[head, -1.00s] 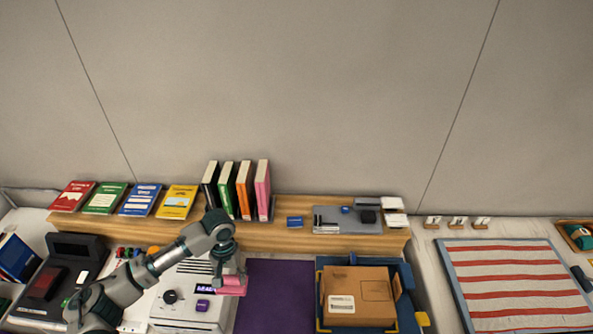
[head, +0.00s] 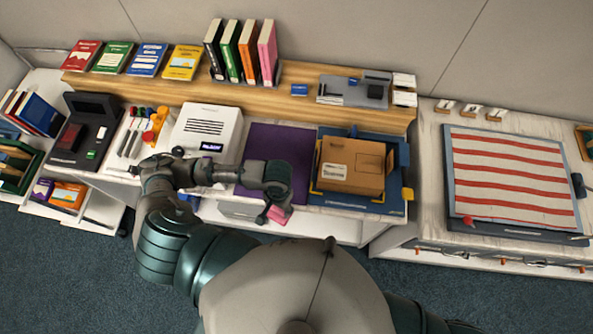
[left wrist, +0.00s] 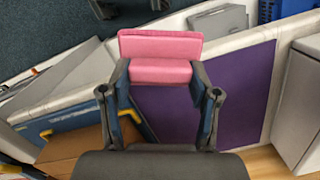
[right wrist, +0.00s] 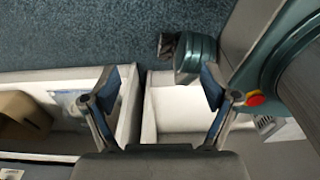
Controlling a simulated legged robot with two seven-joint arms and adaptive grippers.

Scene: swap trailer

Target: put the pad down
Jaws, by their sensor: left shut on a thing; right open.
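The pad (left wrist: 160,60) is a small pink block with a thin pink flap, held between the fingers of my left gripper (left wrist: 162,80). In the head view the pad (head: 278,215) shows at the counter's front edge, below the purple mat (head: 262,143). The purple mat (left wrist: 240,95) lies beneath and beside the left gripper in the left wrist view. My left gripper (head: 270,208) is shut on the pad. My right gripper (right wrist: 160,88) is open and empty above white open drawers or bins; it is not clear in the head view.
A cardboard box (head: 352,168) sits in a blue tray (head: 330,200) right of the mat. A white printer-like machine (head: 207,130) stands left of it. Several books (head: 240,52) stand on the wooden shelf (head: 150,86). A striped panel (head: 512,178) lies far right.

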